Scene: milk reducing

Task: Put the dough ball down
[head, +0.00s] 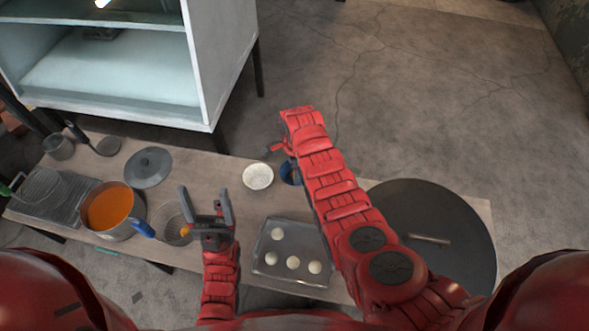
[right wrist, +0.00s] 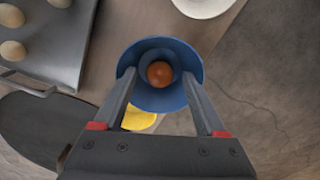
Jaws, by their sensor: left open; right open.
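Several pale dough balls (head: 293,262) sit apart on a grey metal tray (head: 258,268) on the table. They also show at the upper left of the right wrist view (right wrist: 12,50). My left gripper (head: 204,194) is open, with nothing visible between its fingers, left of the tray. My right gripper (right wrist: 158,80) is open; in the head view my forearm mostly hides it. Its fingers overlap a round blue vessel (right wrist: 190,62) in the wrist view, with a small orange-brown ball (right wrist: 160,74) inside. I cannot tell whether the fingers touch the vessel. No dough ball shows in either gripper.
A white bowl (head: 258,177) stands behind the tray. A pot of orange soup (head: 108,208), a dark lid (head: 149,167) and a wire strainer (head: 172,225) are on the left. A large black round plate (head: 440,215) covers the right end. A white cabinet (head: 222,65) stands behind the table.

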